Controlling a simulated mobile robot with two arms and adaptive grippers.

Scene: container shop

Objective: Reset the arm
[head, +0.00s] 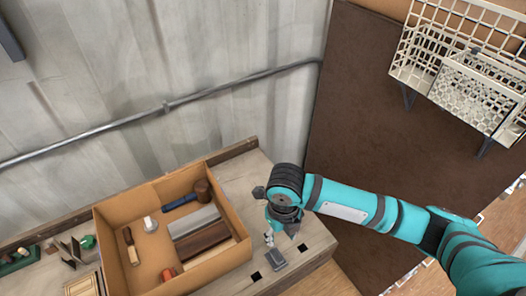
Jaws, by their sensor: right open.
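My right arm (365,207) comes in from the right, teal with dark joints, and stretches over the right end of the workbench. Its gripper (270,238) points down near the bench's right end and is open, with nothing seen between the fingers. It is small and partly hidden by the wrist. A small dark grey block (277,260) lies on the bench just below the gripper in the picture; whether they touch I cannot tell. My left gripper is not in view.
An open cardboard box (245,246) of tools stands on the workbench (318,240), left of my gripper. Small tools (70,250) lie at the far left. A pipe (130,120) crosses the wall.

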